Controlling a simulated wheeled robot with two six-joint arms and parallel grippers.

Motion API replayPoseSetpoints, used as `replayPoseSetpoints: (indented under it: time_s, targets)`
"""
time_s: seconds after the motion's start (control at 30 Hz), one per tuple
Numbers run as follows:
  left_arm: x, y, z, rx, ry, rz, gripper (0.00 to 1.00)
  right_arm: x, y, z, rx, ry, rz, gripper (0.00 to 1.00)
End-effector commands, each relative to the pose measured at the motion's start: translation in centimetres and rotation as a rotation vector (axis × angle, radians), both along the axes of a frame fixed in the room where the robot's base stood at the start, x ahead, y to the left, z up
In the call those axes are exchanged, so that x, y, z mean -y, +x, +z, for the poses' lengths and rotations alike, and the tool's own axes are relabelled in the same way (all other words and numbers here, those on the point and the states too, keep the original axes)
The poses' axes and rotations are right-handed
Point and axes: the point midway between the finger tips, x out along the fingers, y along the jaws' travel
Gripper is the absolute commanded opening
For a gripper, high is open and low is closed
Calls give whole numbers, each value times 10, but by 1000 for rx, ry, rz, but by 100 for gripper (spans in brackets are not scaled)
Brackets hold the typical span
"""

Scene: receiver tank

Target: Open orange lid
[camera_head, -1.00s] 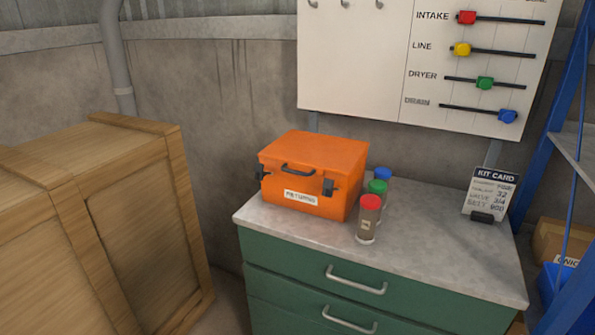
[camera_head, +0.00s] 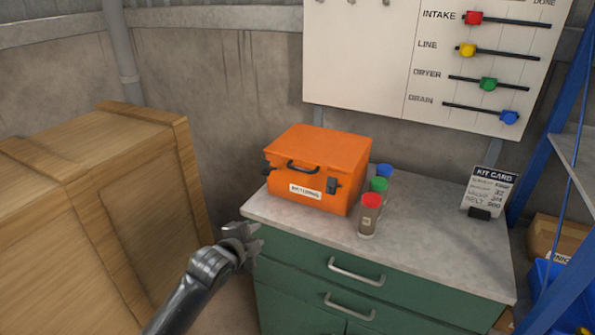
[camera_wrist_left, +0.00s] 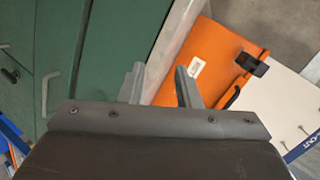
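An orange case (camera_head: 312,172) with a shut orange lid (camera_head: 318,146) stands on the left part of the cabinet's grey top. Its front has a dark handle (camera_head: 302,167), a white label and a dark latch (camera_head: 333,186) near the right corner. My left gripper (camera_head: 248,238) is in front of the cabinet's left front corner, apart from the case. In the left wrist view its two fingers (camera_wrist_left: 160,84) are spread with nothing between them, and the orange case (camera_wrist_left: 203,62) lies beyond them. My right gripper is in neither view.
Bottles with red (camera_head: 371,200), green (camera_head: 379,184) and blue caps stand right of the case. A kit card (camera_head: 487,190) stands at the right on the green cabinet (camera_head: 310,260). A wooden crate (camera_head: 140,200) is at the left. The countertop between bottles and card is clear.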

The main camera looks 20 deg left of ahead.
Motion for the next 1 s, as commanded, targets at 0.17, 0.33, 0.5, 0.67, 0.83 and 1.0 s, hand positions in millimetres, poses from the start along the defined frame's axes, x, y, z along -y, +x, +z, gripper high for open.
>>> replayPoseSetpoints:
  time_s: [0.17, 0.33, 0.5, 0.67, 0.83, 1.0]
  targets:
    - [28, -8, 107, 137, 178, -131, 30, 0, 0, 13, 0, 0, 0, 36]
    - [42, -19, 150, 200, 273, -189, 30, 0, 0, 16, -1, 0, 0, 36]
    - [45, -16, 156, 210, 291, -200, 30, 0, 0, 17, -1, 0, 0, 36]
    - [45, 3, 152, 210, 287, -198, 30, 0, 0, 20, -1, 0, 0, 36]
    - [46, 30, 146, 210, 286, -198, 30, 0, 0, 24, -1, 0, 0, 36]
    - [47, 56, 140, 210, 287, -198, 30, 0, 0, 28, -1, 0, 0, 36]
